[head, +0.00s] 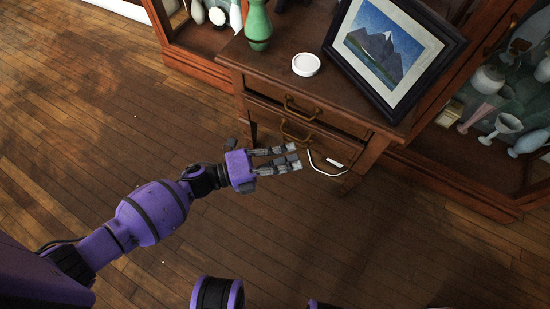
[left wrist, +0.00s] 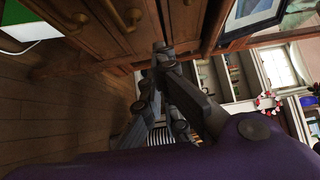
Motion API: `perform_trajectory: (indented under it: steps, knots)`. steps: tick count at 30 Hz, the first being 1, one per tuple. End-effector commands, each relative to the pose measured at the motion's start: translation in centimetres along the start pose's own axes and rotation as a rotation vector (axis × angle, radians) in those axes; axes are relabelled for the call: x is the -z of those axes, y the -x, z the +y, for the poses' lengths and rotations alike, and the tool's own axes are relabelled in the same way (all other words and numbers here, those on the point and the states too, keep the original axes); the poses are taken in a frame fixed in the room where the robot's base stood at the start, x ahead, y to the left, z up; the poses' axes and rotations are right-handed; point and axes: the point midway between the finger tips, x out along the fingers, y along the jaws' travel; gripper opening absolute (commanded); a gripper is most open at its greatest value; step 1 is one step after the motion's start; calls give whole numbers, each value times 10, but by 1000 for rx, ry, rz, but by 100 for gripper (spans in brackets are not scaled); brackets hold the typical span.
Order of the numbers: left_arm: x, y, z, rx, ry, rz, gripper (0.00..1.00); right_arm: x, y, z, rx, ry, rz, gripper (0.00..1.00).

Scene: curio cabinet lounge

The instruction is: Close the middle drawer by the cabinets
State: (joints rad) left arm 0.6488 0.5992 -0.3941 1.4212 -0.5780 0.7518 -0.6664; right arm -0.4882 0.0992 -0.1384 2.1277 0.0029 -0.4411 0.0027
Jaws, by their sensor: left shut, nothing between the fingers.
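A small wooden drawer chest (head: 268,74) stands between two cabinets. Its front has an upper brass handle (head: 300,108) and, below it, the handle of a lower drawer (head: 297,134); two handles also show in the left wrist view (left wrist: 135,17). I cannot tell for certain how far either drawer stands out. My left gripper (head: 297,157) is shut and empty, just in front of the chest and below the lower handle in the head view. In the left wrist view its fingers (left wrist: 163,58) are close to the wood; contact cannot be told. My right gripper is not in view.
On the chest stand a green vase (head: 258,25), a white round lid-like item (head: 306,64) and a framed mountain picture (head: 388,50). A white-edged item (head: 328,168) shows low at the chest. Glass cabinets (head: 490,100) flank it. The floor to the left is clear.

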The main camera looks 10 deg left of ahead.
Motion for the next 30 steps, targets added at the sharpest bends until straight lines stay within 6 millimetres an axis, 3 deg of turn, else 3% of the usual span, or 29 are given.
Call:
perform_trajectory:
  steps: [5,10,30]
  knots:
    - [0,-38,1,1,-1,2,0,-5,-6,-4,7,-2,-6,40]
    - [-19,-55,2,0,-2,1,0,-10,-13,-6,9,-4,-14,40]
    - [-36,-72,1,0,-2,0,0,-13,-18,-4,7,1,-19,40]
